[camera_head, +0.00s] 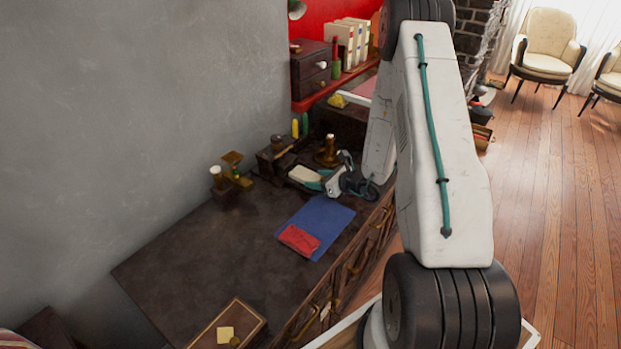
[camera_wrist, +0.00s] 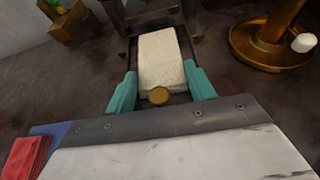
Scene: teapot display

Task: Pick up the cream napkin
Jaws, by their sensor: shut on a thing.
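The cream napkin (camera_wrist: 161,52) is a pale folded block between the teal fingers of my gripper (camera_wrist: 160,74) in the wrist view. My gripper is shut on its near part. The napkin lies on or just above a dark tray (camera_wrist: 196,28); I cannot tell whether it touches it. A round brass knob (camera_wrist: 159,96) sits at the napkin's near end. In the head view the napkin (camera_head: 304,174) shows at the back of the dark desk, with my gripper (camera_head: 318,182) reaching it from the right.
A red cloth (camera_head: 299,240) lies on a blue mat (camera_head: 325,214) in front of the gripper. A brass candlestick (camera_wrist: 268,40) stands close on the right. Small brass items (camera_head: 232,172) stand by the wall.

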